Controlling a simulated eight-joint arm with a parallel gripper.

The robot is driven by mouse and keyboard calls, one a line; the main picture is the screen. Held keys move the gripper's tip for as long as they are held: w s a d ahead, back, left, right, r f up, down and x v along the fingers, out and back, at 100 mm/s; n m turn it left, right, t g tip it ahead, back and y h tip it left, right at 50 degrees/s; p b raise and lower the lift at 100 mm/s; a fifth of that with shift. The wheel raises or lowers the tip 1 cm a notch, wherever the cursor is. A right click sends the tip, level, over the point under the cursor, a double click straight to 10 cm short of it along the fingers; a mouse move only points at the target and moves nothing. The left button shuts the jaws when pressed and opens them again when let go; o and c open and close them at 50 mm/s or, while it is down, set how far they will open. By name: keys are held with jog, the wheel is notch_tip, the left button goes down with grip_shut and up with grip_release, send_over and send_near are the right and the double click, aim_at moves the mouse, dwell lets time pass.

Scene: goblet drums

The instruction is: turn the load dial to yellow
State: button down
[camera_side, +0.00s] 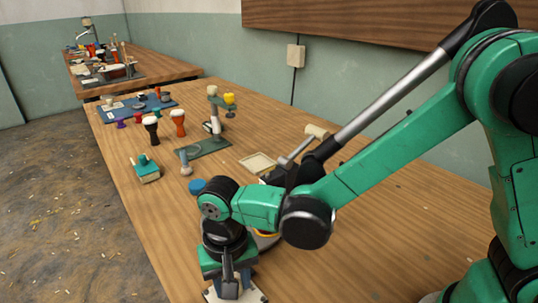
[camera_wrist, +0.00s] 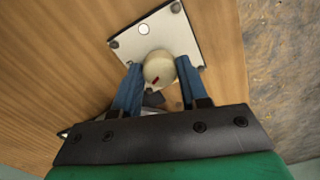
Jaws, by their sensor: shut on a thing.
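The load dial (camera_wrist: 159,68) is a round cream knob with a short red mark on its face, in the middle of the wrist view. It sits on a pale square plate (camera_wrist: 185,35) with screws at its corners and a white round spot. My gripper (camera_wrist: 160,66) has its two blue fingers on either side of the knob and is shut on it. In the side view my gripper (camera_side: 229,280) points down at the plate (camera_side: 255,295) near the table's front edge; the knob is hidden there. I see no yellow mark on the plate.
The plate lies on a wooden table (camera_side: 350,245), close to its edge. Farther back stand several small goblet drums (camera_side: 179,122), a teal brush-like block (camera_side: 146,170), a green stand (camera_side: 205,147) with a yellow cup (camera_side: 229,99), and a shallow tray (camera_side: 258,163).

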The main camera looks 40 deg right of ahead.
jog(key=n, duration=1.2)
jog(key=shift+n, duration=0.3)
dwell(0.4)
jog(key=shift+c, duration=2.3)
grip_release()
jog(key=shift+r, duration=2.85)
